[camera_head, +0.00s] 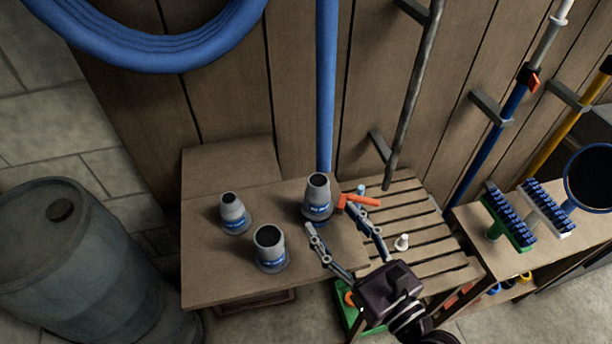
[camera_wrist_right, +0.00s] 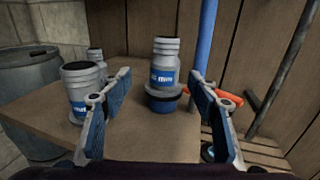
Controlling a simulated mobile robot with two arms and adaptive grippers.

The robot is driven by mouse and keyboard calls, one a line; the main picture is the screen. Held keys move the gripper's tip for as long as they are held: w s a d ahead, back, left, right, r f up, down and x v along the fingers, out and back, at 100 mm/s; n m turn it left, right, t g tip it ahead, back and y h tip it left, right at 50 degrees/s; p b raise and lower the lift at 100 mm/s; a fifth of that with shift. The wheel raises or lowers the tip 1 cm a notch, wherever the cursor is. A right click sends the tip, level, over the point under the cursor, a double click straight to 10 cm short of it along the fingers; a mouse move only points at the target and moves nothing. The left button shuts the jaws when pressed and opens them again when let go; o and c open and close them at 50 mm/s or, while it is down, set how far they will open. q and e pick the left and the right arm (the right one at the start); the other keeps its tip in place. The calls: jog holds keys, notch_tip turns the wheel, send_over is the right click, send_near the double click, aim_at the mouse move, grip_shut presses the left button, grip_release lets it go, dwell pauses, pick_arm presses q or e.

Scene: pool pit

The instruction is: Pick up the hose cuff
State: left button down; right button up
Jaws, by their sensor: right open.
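Three grey hose cuffs with blue bands stand upright on a wooden table (camera_head: 215,285). One hose cuff (camera_head: 318,188) is at the back right, one (camera_head: 235,215) at the back left, one (camera_head: 269,246) at the front. My right gripper (camera_head: 330,217) is open and empty, its fingers pointing at the back right cuff. In the right wrist view that cuff (camera_wrist_right: 165,66) stands between the fingers, farther off and not touched. The front cuff (camera_wrist_right: 82,90) shows left of the left finger, with the back left one (camera_wrist_right: 96,55) partly hidden behind it. My left gripper is not in view.
An orange-handled tool (camera_head: 360,200) lies close to the right finger. A slatted bench (camera_head: 425,225) with a small white piece (camera_head: 402,242) adjoins on the right. A blue pole (camera_head: 326,90) rises behind the cuff. A grey barrel (camera_head: 80,265) stands left.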

aim_at(325, 204)
jog(key=shift+w+a+r, duration=0.1)
jog(key=shift+w+a, duration=0.15)
jog(key=shift+w, duration=0.15)
jog(key=shift+w+a, duration=0.2)
jog(key=shift+w, duration=0.15)
jog(key=shift+w+a+r+p, duration=0.15)
jog(key=shift+w+p, duration=0.1)
jog(key=shift+p, duration=0.15)
jog(key=shift+w+a+p, duration=0.15)
jog(key=shift+w+p, duration=0.15)
jog(key=shift+w, duration=0.1)
jog(key=x, duration=0.2)
jog(key=p+x, duration=0.1)
jog(key=shift+w, duration=0.5)
jog(key=shift+w+a+f, duration=0.15)
jog(key=shift+w+f, duration=0.1)
jog(key=shift+w, duration=0.05)
jog(key=c, duration=1.2)
pick_arm(q)
jog(key=r, duration=0.2)
jog(key=shift+s+d+r, duration=0.15)
jog(key=shift+s+r, duration=0.25)
pick_arm(e)
jog(key=shift+c, duration=0.4)
